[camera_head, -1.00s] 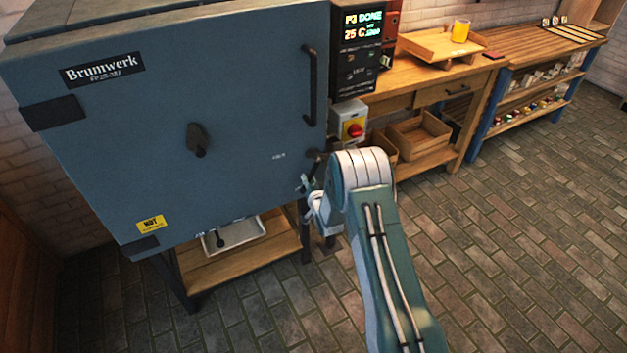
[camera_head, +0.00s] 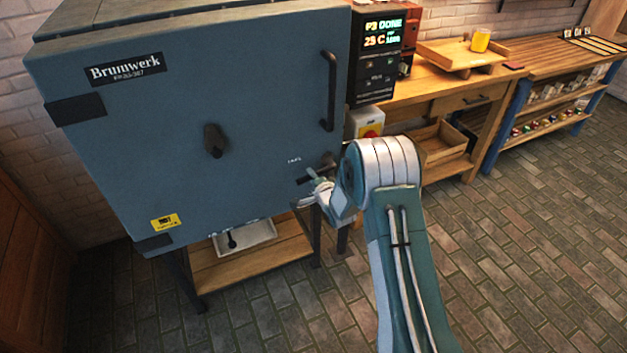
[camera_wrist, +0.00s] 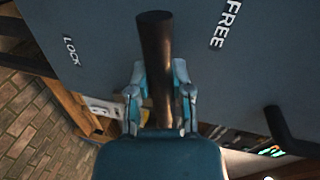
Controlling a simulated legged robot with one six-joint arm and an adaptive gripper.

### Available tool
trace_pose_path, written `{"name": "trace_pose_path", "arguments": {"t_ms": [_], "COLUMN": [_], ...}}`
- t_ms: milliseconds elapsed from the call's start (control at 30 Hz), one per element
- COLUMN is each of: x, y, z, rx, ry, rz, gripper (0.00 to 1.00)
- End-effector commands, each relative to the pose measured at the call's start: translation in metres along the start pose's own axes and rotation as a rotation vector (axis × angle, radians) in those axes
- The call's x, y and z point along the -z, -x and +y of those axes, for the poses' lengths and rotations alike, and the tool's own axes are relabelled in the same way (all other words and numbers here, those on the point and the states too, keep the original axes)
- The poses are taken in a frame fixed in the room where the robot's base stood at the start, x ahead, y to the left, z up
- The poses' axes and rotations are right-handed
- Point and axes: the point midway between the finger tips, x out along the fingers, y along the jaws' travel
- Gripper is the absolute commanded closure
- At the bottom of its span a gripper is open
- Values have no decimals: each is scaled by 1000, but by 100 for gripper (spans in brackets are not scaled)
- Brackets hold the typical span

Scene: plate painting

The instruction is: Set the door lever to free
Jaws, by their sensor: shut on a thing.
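The door lever (camera_wrist: 157,60) is a dark round bar at the lower right of the blue-grey kiln door (camera_head: 180,130). In the wrist view it stands between the white word LOCK (camera_wrist: 72,50) on the left and FREE (camera_wrist: 225,25) on the right, not lined up with either. My gripper (camera_wrist: 160,105) is shut on the lever, one finger on each side. In the head view my gripper (camera_head: 322,187) is at the door's lower right corner, and my wrist hides part of the lever. The small label there is too small to read.
A vertical door handle (camera_head: 329,92) is above the lever. A control box (camera_head: 377,55) and a switch with a red knob (camera_head: 371,130) stand just right of the door. A workbench (camera_head: 470,85) runs along the wall. The brick floor at right is clear.

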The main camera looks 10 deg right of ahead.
Motion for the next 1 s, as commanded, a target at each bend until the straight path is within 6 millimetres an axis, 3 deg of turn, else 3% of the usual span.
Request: {"name": "trace_pose_path", "arguments": {"t_ms": [400,900,933,1000], "x": [4,5,5,5], "y": [2,2,2,2], "z": [-13,-13,-13,-13], "rx": [3,2,2,1], "ry": [-164,-181,-181,-181], "rz": [-26,-29,-29,-29], "gripper": [100,100,64,38]}}
